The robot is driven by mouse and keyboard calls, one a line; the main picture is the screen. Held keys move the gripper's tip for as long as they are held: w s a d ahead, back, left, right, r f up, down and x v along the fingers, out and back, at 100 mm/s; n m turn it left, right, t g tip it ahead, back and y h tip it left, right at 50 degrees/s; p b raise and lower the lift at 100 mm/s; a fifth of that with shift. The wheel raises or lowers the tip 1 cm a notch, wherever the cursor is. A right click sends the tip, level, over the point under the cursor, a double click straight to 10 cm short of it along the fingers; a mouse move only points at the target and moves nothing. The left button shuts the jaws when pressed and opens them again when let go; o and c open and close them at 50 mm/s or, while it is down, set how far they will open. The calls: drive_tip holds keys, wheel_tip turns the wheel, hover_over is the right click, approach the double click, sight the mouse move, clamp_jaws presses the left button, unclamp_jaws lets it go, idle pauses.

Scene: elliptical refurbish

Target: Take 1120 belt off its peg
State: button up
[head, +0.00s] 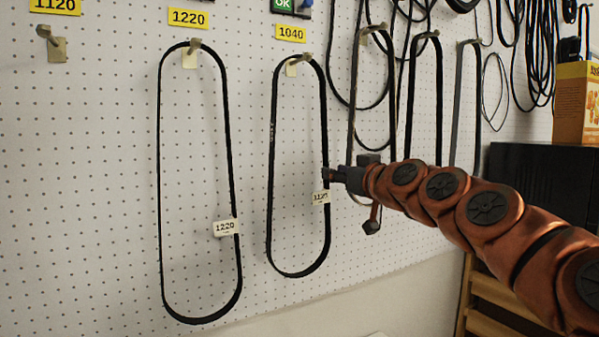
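The peg under the yellow 1120 label (55,5) is bare; this peg (52,43) is at the upper left. A black belt (272,150) hangs as a long loop from the peg under the 1040 label (290,33). Its small white tag (321,198) seems to read 1120, but the last digit is blurred. My gripper (335,174) reaches in from the right; its dark tip overlaps or borders this belt's right strand, just above the tag. I cannot tell whether it touches the belt. The gap between its fingers is not clear.
A black belt tagged 1220 (161,160) hangs at left under the 1220 label (188,18). More belts (411,100) and cords hang to the right, behind my arm. A yellow box (577,105) stands on a dark cabinet (530,185).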

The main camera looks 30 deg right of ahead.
sight(325, 186)
drive_tip(key=shift+w+d+p, duration=0.1)
drive_tip(key=shift+w+p, duration=1)
drive_tip(key=shift+w, duration=1.5)
drive_tip(key=shift+c, duration=0.4)
clamp_jaws()
